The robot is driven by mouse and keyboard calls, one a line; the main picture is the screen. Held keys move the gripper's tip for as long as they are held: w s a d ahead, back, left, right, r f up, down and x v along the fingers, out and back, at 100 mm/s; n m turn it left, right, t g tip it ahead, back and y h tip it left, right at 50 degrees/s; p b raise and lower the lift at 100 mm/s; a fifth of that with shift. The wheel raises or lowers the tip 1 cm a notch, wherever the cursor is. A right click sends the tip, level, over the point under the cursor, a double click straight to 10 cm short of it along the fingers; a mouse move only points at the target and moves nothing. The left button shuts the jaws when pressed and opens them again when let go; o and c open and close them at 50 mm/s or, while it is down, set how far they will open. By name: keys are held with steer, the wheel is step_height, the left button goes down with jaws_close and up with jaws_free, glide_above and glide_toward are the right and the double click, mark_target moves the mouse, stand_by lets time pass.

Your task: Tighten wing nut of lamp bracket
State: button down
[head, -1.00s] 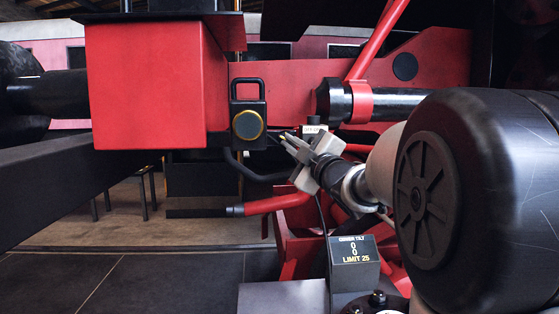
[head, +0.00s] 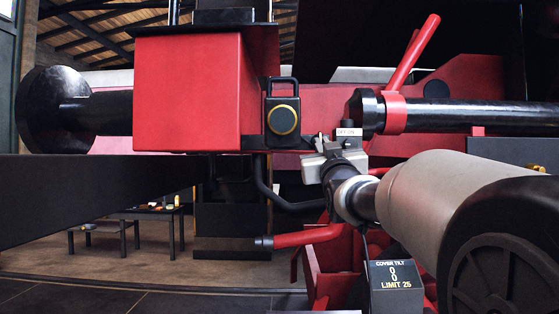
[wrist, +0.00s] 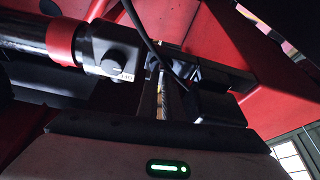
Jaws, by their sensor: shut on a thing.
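The lamp (head: 283,121) is a black box with a handle on top and a gold-ringed round front. It hangs upright before the red beam, and its dark body also shows in the wrist view (wrist: 217,105). My gripper (head: 311,142) reaches in from the right, with its fingertips close beside the lamp's right side. In the wrist view my gripper (wrist: 161,82) points at the dark bracket (wrist: 205,70) beside the lamp. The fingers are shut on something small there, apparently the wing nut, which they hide. I cannot see how far it is turned.
A round knob with an OFF/ON label (wrist: 115,65) sits close left of the fingers in the wrist view. A red box (head: 188,92) stands left of the lamp.

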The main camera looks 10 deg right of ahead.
steer(key=shift+a+m+h+b, duration=0.1)
steer(key=shift+m+h+b, duration=0.5)
steer(key=shift+m, duration=0.5)
steer(key=shift+r, duration=0.1)
steer(key=c, duration=1.9)
jaws_free()
steer(key=v, duration=1.2)
